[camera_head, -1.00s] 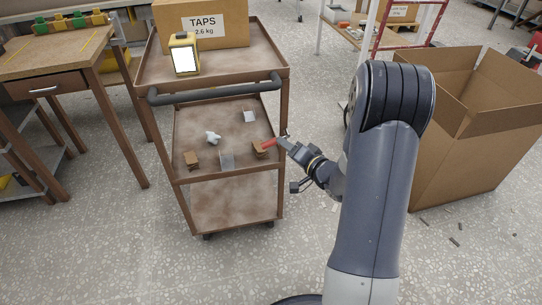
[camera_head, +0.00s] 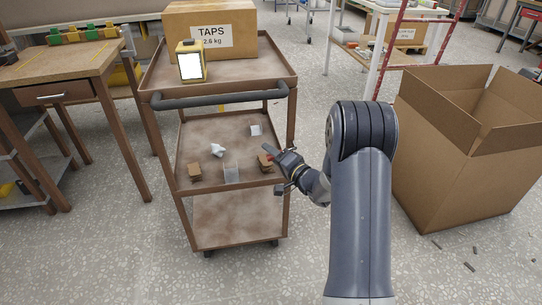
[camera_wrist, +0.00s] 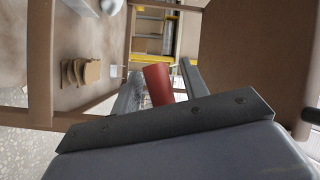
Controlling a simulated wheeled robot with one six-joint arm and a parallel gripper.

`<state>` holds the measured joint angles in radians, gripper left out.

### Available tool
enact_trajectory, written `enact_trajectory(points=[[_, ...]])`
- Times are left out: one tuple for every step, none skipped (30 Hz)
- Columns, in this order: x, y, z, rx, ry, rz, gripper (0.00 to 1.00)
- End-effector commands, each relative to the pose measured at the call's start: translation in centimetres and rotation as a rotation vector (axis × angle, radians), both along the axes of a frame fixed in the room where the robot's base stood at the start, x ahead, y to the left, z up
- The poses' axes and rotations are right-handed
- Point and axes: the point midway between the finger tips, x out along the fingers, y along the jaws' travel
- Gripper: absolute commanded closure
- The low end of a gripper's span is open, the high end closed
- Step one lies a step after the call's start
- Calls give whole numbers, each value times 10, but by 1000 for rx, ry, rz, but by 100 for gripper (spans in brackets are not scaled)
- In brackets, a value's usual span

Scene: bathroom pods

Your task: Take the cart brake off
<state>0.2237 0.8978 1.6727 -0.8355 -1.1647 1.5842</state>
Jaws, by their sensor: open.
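The brown cart (camera_head: 238,222) stands in front of me with a dark push handle (camera_head: 222,99) across its near side. A red lever (camera_head: 270,159), which looks like the brake, shows as a small bit at the right of its middle shelf. In the wrist view the red lever (camera_wrist: 158,84) is a short cylinder between the two fingers of my gripper (camera_wrist: 163,82). My gripper (camera_head: 276,156) is open, at the cart's right side, with the fingers on either side of the lever. The lever's base is hidden, and whether a finger touches it I cannot tell.
A TAPS box (camera_head: 212,38) and a yellow lamp (camera_head: 191,62) stand on the cart's top. Small brown blocks (camera_head: 193,172) and a white fitting (camera_head: 217,150) lie on the middle shelf. A workbench (camera_head: 60,70) stands left, an open carton (camera_head: 455,170) right.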

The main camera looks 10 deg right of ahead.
Motion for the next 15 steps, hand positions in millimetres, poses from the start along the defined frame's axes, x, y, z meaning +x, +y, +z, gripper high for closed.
enact_trajectory(points=[[3,2,0,0,-1,0,58],[4,3,0,0,0,0,58],[5,3,0,0,1,0,58],[5,3,0,0,1,0,58],[6,4,0,0,1,0,58],[6,4,0,0,1,0,58],[6,4,0,0,1,0,58],[6,4,0,0,1,0,58],[6,3,0,0,1,0,58],[6,3,0,0,1,0,58],[5,3,0,0,1,0,58],[5,3,0,0,1,0,61],[5,3,0,0,1,0,63],[5,3,0,0,1,0,66],[5,3,0,0,1,0,69]])
